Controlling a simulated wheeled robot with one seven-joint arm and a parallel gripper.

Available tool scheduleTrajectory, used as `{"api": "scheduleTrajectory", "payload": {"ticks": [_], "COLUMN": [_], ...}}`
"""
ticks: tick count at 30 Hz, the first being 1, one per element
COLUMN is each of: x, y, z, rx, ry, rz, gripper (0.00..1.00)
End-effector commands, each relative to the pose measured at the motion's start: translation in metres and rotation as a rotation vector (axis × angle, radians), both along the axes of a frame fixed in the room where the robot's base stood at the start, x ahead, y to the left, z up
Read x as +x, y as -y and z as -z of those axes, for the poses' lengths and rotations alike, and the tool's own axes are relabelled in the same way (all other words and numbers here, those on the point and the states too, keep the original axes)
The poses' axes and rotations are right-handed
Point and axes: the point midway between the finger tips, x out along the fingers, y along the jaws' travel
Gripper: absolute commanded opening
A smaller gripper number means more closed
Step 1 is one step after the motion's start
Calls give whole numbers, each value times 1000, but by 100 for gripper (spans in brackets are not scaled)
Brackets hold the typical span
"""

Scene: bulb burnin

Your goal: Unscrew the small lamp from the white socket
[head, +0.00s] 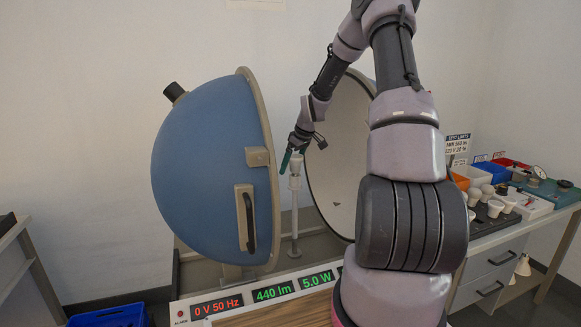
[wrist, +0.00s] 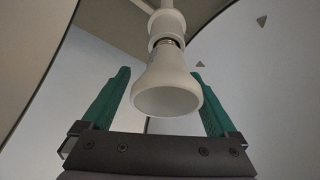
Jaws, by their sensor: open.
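The small lamp (wrist: 168,85) is white and flares to a wide, round face. It sits in the white socket (wrist: 165,22) on a post, and a thin strip of its metal base shows between them in the wrist view. In the head view, my gripper (head: 287,161) is beside the small pale lamp (head: 297,158) atop the post (head: 294,210). Contact is too small to tell there.
The opened sphere's blue half (head: 205,170) stands left of the post, and its pale half (head: 345,150) stands behind and right. A display panel (head: 270,293) reads 0 V 50 Hz, 440 lm, 5.0 W. A right-hand bench (head: 530,222) holds several lamps and coloured bins.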

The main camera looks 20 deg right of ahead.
Motion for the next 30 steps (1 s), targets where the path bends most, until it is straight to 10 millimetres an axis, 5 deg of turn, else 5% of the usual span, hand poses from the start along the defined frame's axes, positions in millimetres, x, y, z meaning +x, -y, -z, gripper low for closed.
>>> {"api": "scheduleTrajectory", "payload": {"ticks": [14, 29, 30], "x": [12, 13, 13], "y": [6, 8, 8], "z": [0, 0, 0], "rx": [-1, 1, 1], "ry": [-1, -1, -1], "rz": [516, 561, 561], "gripper": [94, 94, 78]}}
